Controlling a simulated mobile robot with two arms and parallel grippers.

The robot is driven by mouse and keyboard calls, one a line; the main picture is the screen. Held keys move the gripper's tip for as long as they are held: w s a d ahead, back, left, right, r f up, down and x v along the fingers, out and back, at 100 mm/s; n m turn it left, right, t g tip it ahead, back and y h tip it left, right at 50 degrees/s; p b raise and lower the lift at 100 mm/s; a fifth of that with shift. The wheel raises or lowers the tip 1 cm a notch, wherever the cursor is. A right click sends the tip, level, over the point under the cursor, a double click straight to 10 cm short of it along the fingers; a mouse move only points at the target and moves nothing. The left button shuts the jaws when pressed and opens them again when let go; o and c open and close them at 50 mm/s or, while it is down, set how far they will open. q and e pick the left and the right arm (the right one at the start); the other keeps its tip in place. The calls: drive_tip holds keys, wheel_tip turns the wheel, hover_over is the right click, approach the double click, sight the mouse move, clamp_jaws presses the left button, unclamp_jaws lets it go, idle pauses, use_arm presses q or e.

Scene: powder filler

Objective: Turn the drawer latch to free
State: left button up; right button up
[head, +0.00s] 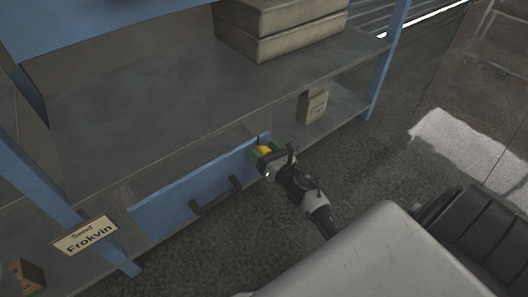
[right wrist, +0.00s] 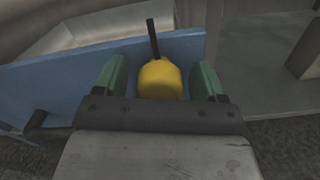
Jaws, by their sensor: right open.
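The blue drawer (head: 195,191) is closed or nearly so in the lower part of the blue shelf unit, with a dark bar handle (head: 216,196) on its front. The yellow latch (head: 264,151) sits at the drawer front's upper right end. In the right wrist view the latch (right wrist: 159,79) is a rounded yellow knob with a thin dark bar pointing up. My right gripper (right wrist: 159,82) is open, its green fingers on either side of the knob with small gaps visible. In the head view my right gripper (head: 265,155) partly hides the latch. My left gripper is not in view.
Boxes (head: 275,27) stand on the shelf (head: 200,85) above the drawer. A small box (head: 313,106) sits on the lower shelf to the right. A sign (head: 86,236) hangs at the left post. Carpeted floor (head: 400,165) lies open to the right.

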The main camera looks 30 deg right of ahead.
drive_tip(key=c, duration=0.9)
